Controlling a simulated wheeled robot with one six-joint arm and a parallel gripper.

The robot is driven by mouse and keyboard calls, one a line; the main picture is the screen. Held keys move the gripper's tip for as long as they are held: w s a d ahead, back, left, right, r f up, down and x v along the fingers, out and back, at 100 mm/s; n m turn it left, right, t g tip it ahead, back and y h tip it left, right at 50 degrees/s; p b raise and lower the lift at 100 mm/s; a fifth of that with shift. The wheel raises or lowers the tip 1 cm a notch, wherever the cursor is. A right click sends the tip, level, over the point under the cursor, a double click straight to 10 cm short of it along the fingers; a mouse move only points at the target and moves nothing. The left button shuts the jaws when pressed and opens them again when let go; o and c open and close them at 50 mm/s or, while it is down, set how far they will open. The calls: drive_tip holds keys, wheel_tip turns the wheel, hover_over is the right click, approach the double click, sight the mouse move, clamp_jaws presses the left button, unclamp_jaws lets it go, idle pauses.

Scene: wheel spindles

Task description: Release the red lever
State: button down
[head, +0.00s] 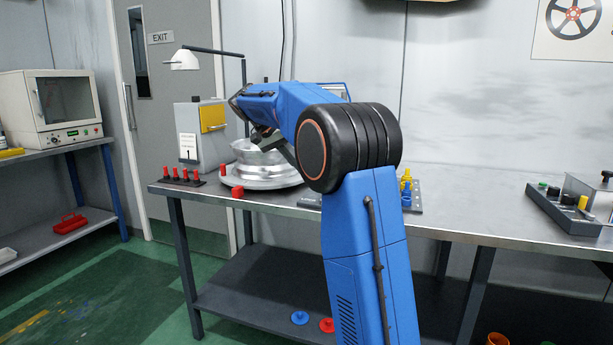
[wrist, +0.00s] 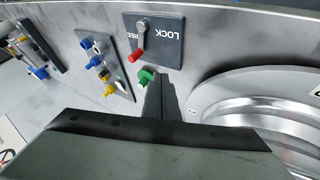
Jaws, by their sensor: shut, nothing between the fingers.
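In the wrist view, the red lever's knob (wrist: 136,56) sits at the end of a short grey arm on a dark plate (wrist: 170,22). The plate is lettered LOCK, and partly covered letters that look like FREE lie beside the lever arm. The lever lies on the side of those letters, away from LOCK. My gripper (wrist: 158,80) is shut and empty, its tips a little below the plate and apart from the red knob. In the head view, my gripper (head: 264,141) is over the silver wheel's area; my arm hides the lever there.
A green knob (wrist: 147,76) is close beside my fingertips; contact is unclear. A silver wheel (wrist: 275,110) on a round base is right. A rack of coloured pegs (wrist: 105,68) stands left. In the head view, red pegs (head: 182,178) stand on the bench's left end.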

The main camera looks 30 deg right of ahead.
drive_tip(key=v, duration=0.3)
drive_tip(key=shift+w+a+r, duration=0.15)
drive_tip(key=shift+r, duration=0.1)
idle(0.4)
